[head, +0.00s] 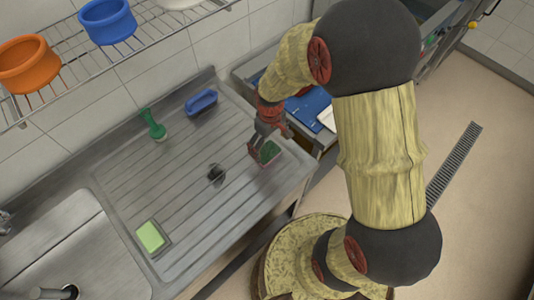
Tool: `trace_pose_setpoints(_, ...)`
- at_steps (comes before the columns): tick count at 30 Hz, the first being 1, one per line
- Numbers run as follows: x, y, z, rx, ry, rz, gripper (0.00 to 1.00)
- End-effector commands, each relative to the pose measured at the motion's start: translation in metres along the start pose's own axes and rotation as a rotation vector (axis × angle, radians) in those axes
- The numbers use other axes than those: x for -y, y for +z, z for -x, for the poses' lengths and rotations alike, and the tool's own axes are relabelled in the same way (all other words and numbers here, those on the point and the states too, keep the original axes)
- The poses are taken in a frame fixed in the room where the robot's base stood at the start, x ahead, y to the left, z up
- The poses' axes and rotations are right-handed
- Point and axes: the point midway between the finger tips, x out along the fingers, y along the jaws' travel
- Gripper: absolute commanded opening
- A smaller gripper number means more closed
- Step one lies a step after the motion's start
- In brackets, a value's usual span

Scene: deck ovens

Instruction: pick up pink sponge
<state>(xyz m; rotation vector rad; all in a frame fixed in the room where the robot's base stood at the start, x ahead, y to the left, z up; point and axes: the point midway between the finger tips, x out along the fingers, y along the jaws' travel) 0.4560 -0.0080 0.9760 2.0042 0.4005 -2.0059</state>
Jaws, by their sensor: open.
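A small block with a dark green top and a pinkish side (267,155), which looks like the pink sponge, lies near the right end of the ribbed steel drainboard. My gripper (258,149) is open and points down right at this block. Its fingers overlap the block in the picture and hide part of it. I cannot tell whether they touch it.
A light green sponge (150,236) lies at the front left of the drainboard (190,200). A dark round object (216,174) sits mid-board. A wire shelf holds orange (28,64) and blue tubs (107,22).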

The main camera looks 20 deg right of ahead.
Motion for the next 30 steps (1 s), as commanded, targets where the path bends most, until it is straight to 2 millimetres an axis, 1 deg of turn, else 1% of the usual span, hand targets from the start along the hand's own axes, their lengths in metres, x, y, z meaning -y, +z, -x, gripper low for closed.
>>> trace_pose_setpoints(7,0.007,-0.006,-0.034,0.003,-0.001,0.0,0.93)
trace_pose_setpoints(9,0.006,-0.006,-0.042,0.002,-0.001,0.0,0.93)
trace_pose_setpoints(11,0.006,-0.007,-0.046,0.0,0.0,-0.001,0.93)
trace_pose_setpoints(18,0.006,-0.007,-0.046,-0.001,0.0,-0.001,0.92)
trace_pose_setpoints(30,0.006,-0.007,-0.046,-0.001,0.0,-0.001,0.69)
